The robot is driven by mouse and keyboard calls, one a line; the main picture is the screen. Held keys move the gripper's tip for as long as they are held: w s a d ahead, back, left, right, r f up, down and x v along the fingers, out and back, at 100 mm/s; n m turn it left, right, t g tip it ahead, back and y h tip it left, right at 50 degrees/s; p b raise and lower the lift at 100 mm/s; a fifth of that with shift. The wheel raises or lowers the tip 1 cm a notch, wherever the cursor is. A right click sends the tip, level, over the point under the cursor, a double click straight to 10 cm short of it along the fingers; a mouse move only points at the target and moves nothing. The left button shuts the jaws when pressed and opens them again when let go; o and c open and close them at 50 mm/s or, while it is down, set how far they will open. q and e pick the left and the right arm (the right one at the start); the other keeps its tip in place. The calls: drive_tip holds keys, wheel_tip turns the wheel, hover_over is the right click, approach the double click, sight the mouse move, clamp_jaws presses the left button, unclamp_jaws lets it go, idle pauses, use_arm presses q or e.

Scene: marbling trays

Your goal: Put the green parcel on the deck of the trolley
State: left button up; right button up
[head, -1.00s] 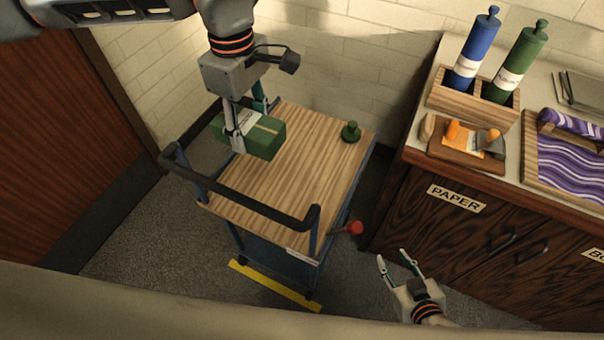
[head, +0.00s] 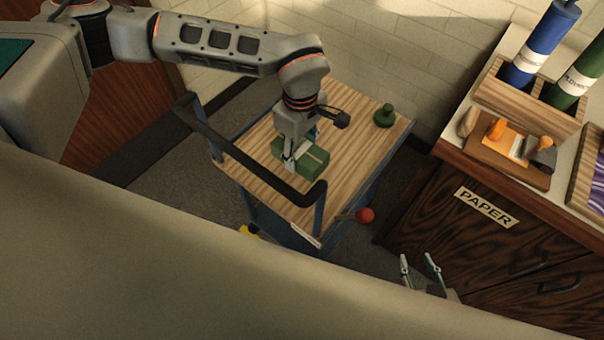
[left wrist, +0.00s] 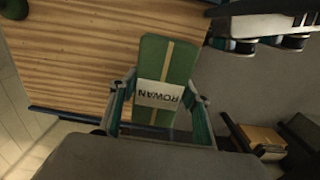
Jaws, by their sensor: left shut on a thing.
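The green parcel (head: 313,163) has a tan band and a white label reading ROWAN. My left gripper (head: 291,163) is shut on it, with one finger on each side. In the left wrist view the parcel (left wrist: 165,75) sits between the two fingers (left wrist: 160,108). The parcel is over the wooden deck of the trolley (head: 345,148); I cannot tell whether it touches the deck. My right gripper (head: 421,266) is open and empty, low at the front right, beside the cabinet.
A dark handle bar (head: 245,165) runs along the trolley's near side. A green knobbed object (head: 384,116) stands on the deck's far right. A red knob (head: 365,215) sticks out at the trolley's right. The PAPER cabinet (head: 470,235) stands to the right.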

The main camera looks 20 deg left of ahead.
use_arm(q)
hover_over(301, 185)
wheel_tip(301, 185, down, 8)
drive_tip(key=shift+f, duration=0.1)
drive_tip(key=shift+d+f, duration=0.1)
drive_tip(key=shift+f, duration=1.95)
drive_tip(key=shift+f, duration=0.1)
drive_tip(key=o, duration=1.4)
drive_tip(key=shift+c, duration=0.2)
drive_tip(key=shift+r, duration=0.3)
wheel_tip(301, 185, up, 12)
drive_tip(key=shift+f, duration=0.2)
